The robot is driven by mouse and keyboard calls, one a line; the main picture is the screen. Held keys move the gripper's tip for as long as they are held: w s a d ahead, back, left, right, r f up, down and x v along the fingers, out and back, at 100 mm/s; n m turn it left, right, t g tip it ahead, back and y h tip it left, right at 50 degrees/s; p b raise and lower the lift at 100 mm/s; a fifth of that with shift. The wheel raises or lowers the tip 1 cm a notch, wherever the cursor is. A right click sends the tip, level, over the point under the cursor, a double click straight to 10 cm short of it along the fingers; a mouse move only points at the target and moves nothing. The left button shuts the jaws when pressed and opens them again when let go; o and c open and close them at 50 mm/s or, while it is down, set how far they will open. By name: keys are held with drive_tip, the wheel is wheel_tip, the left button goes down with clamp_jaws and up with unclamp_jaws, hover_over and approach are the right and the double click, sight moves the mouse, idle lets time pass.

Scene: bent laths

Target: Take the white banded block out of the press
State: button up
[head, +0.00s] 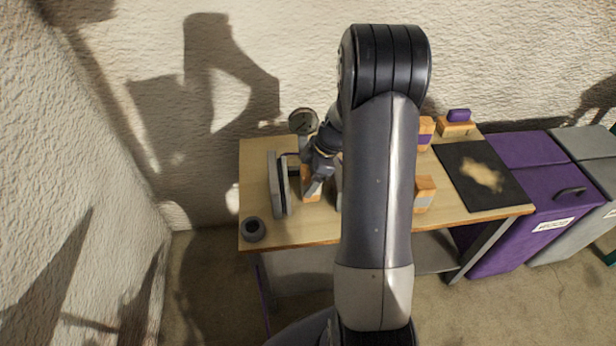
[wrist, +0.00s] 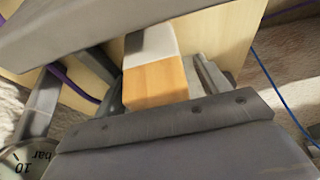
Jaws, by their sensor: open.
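The white banded block (wrist: 155,80) is orange wood with a white band across one end. In the wrist view it stands between the grey plates of the press (wrist: 150,25), and its orange part is nearest me. My gripper (wrist: 160,88) is open, with one finger on each side of the block. A gap shows by the right finger; I cannot tell whether the left one touches. In the head view, the press (head: 278,185) stands at the table's left end. My gripper (head: 316,184) is at the block (head: 308,181), partly hiding it.
A round gauge (head: 303,121) stands behind the press, and a dark ring-shaped cup (head: 254,229) sits at the table's front left. Other banded blocks (head: 424,193) and a black mat (head: 480,175) with sawdust are on the right. Purple (head: 525,215) and grey bins stand beyond.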

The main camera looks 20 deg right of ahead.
drive_tip(key=p+v, duration=0.1)
drive_tip(key=v, duration=0.9)
drive_tip(key=shift+d+r, duration=0.2)
drive_tip(key=shift+r, duration=0.15)
drive_tip(key=shift+s, duration=0.1)
drive_tip(key=b+x, duration=0.1)
drive_tip(key=x, duration=1)
drive_tip(key=shift+r, duration=0.15)
